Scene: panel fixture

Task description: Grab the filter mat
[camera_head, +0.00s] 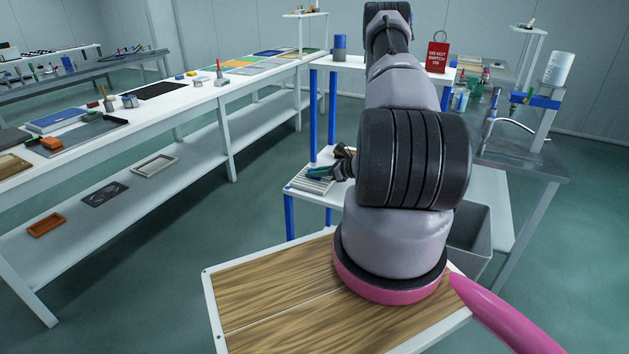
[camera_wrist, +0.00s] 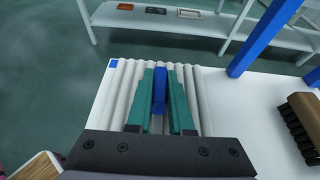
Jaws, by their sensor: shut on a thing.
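The filter mat (camera_head: 305,184) is a white, ribbed, pleated pad on the white lower shelf of the blue-posted stand, left of my arm. In the wrist view the mat (camera_wrist: 117,90) has a blue corner patch and a raised blue strip (camera_wrist: 160,88) in its middle. My gripper (camera_head: 322,172) is at the mat, its teal fingers (camera_wrist: 163,76) on either side of the blue strip and shut on it. The mat looks flat on the shelf; any gap under it cannot be told. My gripper's dark body hides the mat's near part.
A brown and black brush-like object (camera_wrist: 302,125) lies on the shelf (camera_wrist: 250,110) to the right of the mat. A blue post (camera_wrist: 262,38) rises at the shelf's far edge. A long white bench (camera_head: 150,110) with several items stands to the left, with open floor between.

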